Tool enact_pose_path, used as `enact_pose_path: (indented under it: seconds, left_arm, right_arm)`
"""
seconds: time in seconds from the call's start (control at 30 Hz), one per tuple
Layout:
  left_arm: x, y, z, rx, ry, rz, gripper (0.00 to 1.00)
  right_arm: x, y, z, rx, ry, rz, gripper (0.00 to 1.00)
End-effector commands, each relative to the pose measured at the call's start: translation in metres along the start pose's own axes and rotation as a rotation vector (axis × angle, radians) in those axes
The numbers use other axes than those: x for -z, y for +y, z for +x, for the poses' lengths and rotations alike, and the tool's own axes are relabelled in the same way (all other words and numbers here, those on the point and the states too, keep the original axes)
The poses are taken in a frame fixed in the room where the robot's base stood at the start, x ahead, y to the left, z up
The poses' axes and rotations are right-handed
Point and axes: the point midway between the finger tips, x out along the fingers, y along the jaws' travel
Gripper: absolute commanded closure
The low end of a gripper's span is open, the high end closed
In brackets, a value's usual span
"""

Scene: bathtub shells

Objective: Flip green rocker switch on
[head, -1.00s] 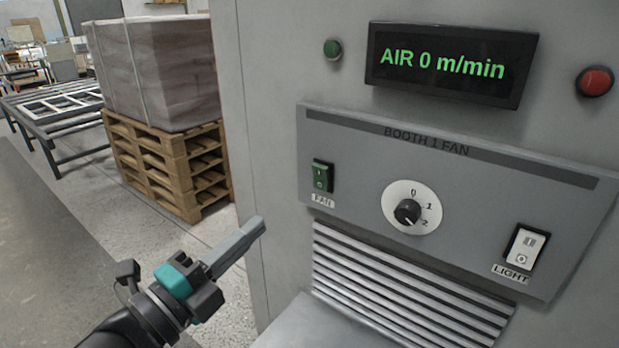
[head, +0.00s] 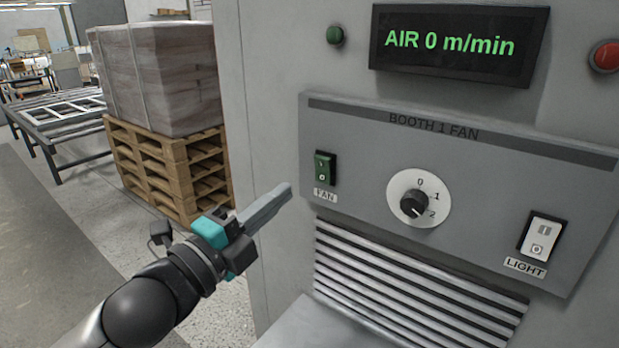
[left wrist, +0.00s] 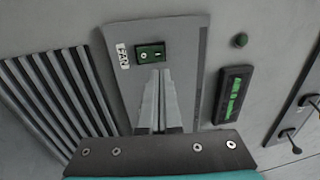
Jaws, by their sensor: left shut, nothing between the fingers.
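The green rocker switch (head: 325,168) sits at the left of the grey fan panel (head: 480,165), above a FAN label (head: 325,195). My left gripper (head: 288,190) is shut and empty, its fingertips just left of and a little below the switch in the head view. In the left wrist view the switch (left wrist: 150,54) lies just beyond the tips of the shut fingers (left wrist: 162,72); I cannot tell whether they touch it. The display (head: 458,45) reads AIR 0 m/min. My right gripper is not in view.
A black dial (head: 414,203) stands at the panel's middle and a white LIGHT switch (head: 542,238) at its right. A green lamp (head: 335,35) and a red button (head: 606,56) flank the display. Louvres (head: 410,275) run below. Stacked pallets (head: 170,165) stand behind my left arm.

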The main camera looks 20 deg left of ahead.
Motion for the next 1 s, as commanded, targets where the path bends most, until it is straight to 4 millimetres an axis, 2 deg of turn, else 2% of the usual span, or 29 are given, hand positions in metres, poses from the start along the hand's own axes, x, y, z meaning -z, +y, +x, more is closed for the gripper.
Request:
enact_pose_path:
  seconds: [0.6,0.8,1.0]
  left_arm:
    - [0.001,-0.003,0.065,0.003,0.001,0.001,1.0]
    - [0.001,-0.002,0.078,0.001,0.002,0.001,1.0]
    - [0.001,-0.002,0.081,0.0,0.002,0.002,1.0]
  right_arm:
    - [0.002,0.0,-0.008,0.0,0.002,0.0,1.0]
    - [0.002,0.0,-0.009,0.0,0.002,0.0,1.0]
    - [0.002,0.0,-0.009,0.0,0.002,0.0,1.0]
